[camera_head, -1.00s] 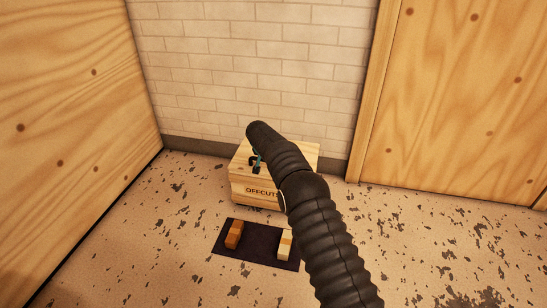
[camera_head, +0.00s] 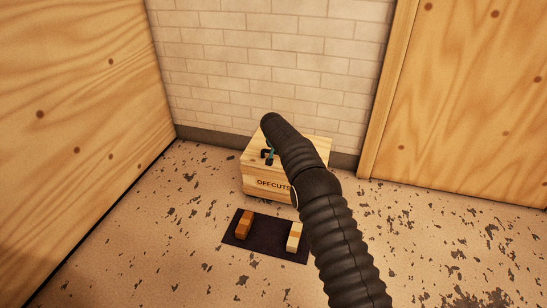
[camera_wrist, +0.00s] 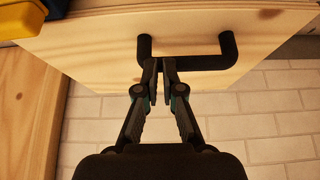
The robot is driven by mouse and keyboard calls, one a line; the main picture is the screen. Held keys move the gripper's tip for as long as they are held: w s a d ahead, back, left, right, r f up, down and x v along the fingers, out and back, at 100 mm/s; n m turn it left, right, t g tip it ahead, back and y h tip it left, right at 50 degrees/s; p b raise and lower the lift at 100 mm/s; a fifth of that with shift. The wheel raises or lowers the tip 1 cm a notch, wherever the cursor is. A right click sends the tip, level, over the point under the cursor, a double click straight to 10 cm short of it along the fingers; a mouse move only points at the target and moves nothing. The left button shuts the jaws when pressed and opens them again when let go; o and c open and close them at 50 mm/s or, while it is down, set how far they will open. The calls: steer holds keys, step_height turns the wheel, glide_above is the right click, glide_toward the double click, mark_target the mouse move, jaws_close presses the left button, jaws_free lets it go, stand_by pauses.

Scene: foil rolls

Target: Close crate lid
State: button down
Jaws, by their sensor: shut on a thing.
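The wooden crate (camera_head: 262,188), marked OFFCUTS, stands on the floor by the brick wall. Its pale wooden lid (camera_head: 318,149) lies across the top and looks about level; my arm hides part of it, so I cannot tell whether a gap is left. The lid also fills the top of the wrist view (camera_wrist: 105,60). A black bar handle (camera_wrist: 205,62) is fixed to the lid. My gripper (camera_wrist: 160,64) is shut on the handle near one end; in the head view, my gripper (camera_head: 269,157) is partly behind my arm.
A dark mat (camera_head: 268,236) lies in front of the crate with an orange-brown block (camera_head: 244,225) and a pale block (camera_head: 294,237) on it. Plywood panels stand at left (camera_head: 70,110) and right (camera_head: 470,110). Speckled floor is clear around.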

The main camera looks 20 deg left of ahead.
steer(key=r, duration=0.2)
steer(key=w+r+p, duration=0.1)
steer(key=shift+d, duration=0.25)
steer(key=shift+s+a+r, duration=0.2)
steer(key=shift+a, duration=0.05)
steer(key=shift+s+a, duration=0.15)
steer(key=shift+s, duration=0.35)
steer(key=s+f, duration=0.1)
steer(key=s, duration=0.7)
steer(key=shift+s+b, duration=0.3)
steer(key=shift+s, duration=0.05)
